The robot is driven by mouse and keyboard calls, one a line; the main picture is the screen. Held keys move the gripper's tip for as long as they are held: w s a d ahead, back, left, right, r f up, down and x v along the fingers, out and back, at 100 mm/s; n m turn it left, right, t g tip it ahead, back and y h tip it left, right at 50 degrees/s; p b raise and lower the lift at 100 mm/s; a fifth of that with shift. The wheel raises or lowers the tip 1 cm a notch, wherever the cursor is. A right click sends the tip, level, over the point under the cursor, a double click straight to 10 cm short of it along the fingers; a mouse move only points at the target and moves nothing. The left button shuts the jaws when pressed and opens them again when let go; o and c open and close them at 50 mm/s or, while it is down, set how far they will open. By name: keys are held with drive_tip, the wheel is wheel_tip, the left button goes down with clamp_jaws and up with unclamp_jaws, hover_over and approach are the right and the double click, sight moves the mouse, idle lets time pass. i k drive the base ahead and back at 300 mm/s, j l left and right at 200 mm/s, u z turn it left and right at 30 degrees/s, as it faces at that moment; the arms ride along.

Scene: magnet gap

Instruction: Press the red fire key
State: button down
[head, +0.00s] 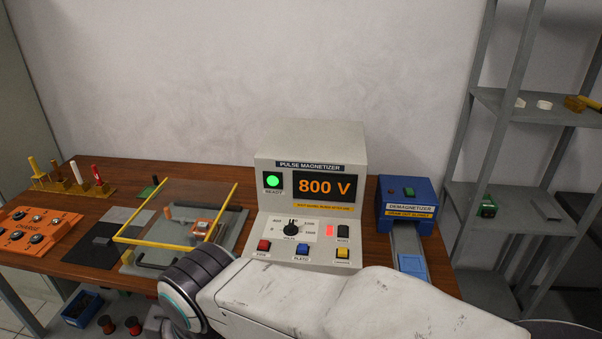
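The pulse magnetizer (310,150) stands upright on the brown bench. A red key (264,245) is at the left of its lower front panel, with a small label below that is hard to read. A blue key (302,249) and a yellow key (342,253) sit to its right. The orange display (325,187) reads 800 V and a green READY lamp (272,180) is lit. My white arm crosses the foreground just below the keys, its rounded joint lower left of the red key. My gripper does not show, so its fingers cannot be judged.
A clear guard with a yellow frame (122,239) covers a fixture left of the magnetizer. A blue demagnetizer (407,195) stands to its right. An orange charge box (38,229) is far left. A grey shelf rack (500,194) stands at right. Air above the bench is free.

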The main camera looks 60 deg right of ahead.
sight(263, 243)
drive_tip(key=z, duration=1.35)
